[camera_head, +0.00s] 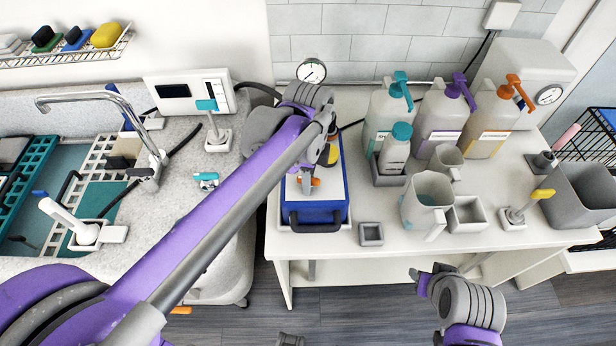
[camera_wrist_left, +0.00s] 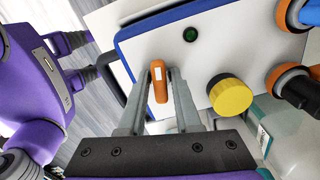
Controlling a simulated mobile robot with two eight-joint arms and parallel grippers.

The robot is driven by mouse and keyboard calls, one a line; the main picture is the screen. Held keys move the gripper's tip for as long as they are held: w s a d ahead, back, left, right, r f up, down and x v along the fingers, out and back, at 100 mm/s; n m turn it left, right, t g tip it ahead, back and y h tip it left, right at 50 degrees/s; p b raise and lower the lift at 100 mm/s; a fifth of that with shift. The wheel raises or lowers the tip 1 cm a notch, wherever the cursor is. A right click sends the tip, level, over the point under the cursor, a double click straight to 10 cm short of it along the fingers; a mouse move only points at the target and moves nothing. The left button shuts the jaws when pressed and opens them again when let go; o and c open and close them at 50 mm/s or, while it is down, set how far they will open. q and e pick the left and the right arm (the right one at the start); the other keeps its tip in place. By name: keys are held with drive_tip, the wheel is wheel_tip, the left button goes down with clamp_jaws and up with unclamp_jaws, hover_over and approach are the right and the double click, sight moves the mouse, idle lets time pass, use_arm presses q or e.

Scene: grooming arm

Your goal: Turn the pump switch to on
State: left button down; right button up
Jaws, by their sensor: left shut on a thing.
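The pump is a white-topped box with a blue rim (camera_head: 320,212), standing on the white table. Its switch is a small orange lever (camera_wrist_left: 159,82) with a white mark, and it also shows in the head view (camera_head: 315,182). My left gripper (camera_wrist_left: 158,88) is shut on the orange switch, one finger on each side of it. In the head view my left gripper (camera_head: 306,180) is over the pump, partly hidden by its own arm. A dark green round lamp (camera_wrist_left: 190,35) and a yellow knob (camera_wrist_left: 231,95) sit on the pump top. My right gripper (camera_head: 430,278) is away from the pump, at the lower right.
A small grey square cup (camera_head: 371,234) stands right of the pump. Pump bottles (camera_head: 440,120), a grey pitcher (camera_head: 425,200) and an open grey box (camera_head: 467,214) stand further right. A sink with a faucet (camera_head: 95,97) is at left. The floor before the table is mostly free.

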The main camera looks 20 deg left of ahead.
use_arm(q)
drive_tip(key=shift+n, duration=3.8)
drive_tip(key=c, duration=0.7)
unclamp_jaws()
